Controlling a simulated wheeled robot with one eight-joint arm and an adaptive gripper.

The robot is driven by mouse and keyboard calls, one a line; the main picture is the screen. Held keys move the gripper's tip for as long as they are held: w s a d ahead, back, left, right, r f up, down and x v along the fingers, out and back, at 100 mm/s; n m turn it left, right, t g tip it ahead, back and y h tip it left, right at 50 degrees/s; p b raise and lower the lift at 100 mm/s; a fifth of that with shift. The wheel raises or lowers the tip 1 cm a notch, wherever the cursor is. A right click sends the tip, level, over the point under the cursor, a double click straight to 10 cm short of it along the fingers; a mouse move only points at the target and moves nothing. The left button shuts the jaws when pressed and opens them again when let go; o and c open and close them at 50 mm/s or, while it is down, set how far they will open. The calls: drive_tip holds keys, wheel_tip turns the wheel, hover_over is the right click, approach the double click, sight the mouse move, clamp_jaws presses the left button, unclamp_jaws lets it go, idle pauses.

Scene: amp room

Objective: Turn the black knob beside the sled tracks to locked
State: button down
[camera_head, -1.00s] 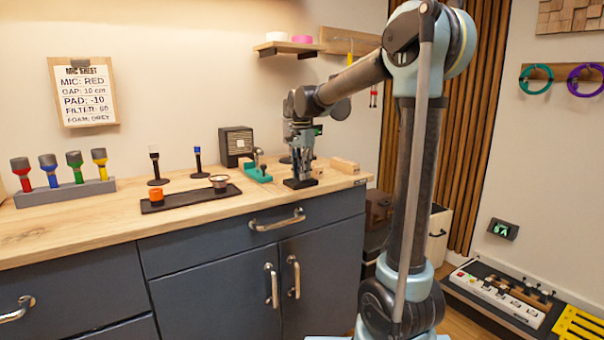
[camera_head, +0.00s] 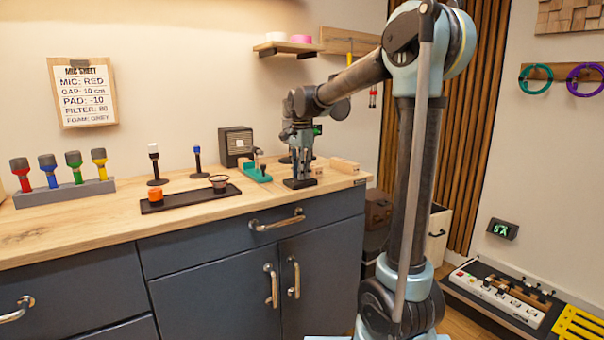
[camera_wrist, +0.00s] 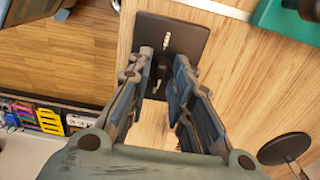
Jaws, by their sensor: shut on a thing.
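The black knob (camera_wrist: 159,72) stands on a dark square plate (camera_wrist: 186,28) on the wooden counter. In the head view the plate (camera_head: 299,183) lies near the counter's front right, below my gripper. My gripper (camera_head: 301,172) points straight down over it. In the wrist view my gripper (camera_wrist: 161,72) has its two fingers on either side of the knob, shut on it. Pale marks show on the plate just beyond the knob. The fingers hide part of the knob, and I cannot read its setting.
A green base (camera_head: 256,172) with a metal part stands just left of the plate. A light wooden block (camera_head: 344,165) lies to the right. A black tray (camera_head: 190,200) with an orange cup is farther left. The counter's front edge is close.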

drive_tip(key=c, duration=1.4)
unclamp_jaws()
drive_tip(key=shift+w+a, duration=0.15)
drive_tip(key=shift+r, duration=0.2)
wheel_tip(320, 180, up, 11)
drive_tip(key=shift+r, duration=0.2)
